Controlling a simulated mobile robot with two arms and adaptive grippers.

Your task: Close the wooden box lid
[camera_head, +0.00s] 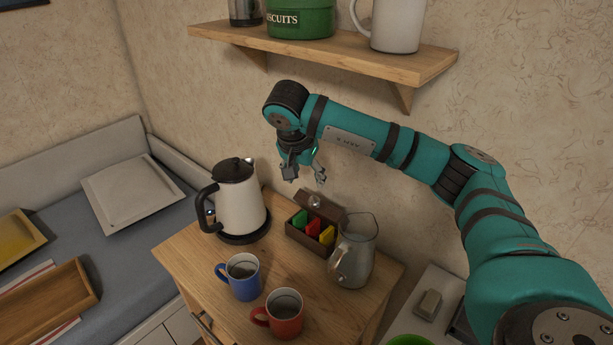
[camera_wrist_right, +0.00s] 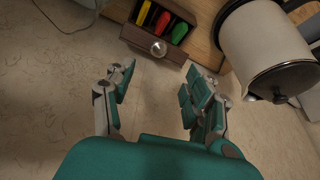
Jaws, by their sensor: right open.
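A small dark wooden box (camera_head: 303,238) stands near the back of the wooden cabinet top, with red, green and yellow packets inside. Its lid (camera_head: 330,210) is open, raised along the back edge, with a round metal knob (camera_head: 314,201) on it. In the right wrist view the lid (camera_wrist_right: 136,38) and its knob (camera_wrist_right: 158,48) face the camera, with the packets beyond. My right gripper (camera_head: 306,177) hangs open and empty above and slightly behind the box, apart from the lid. Its open fingers also show in the wrist view (camera_wrist_right: 160,78). My left gripper is not in view.
A white kettle (camera_head: 240,205) stands left of the box and a glass pitcher (camera_head: 352,255) close on its right. A blue mug (camera_head: 243,285) and a red mug (camera_head: 285,318) stand in front. A wall shelf (camera_head: 330,47) is above my right arm.

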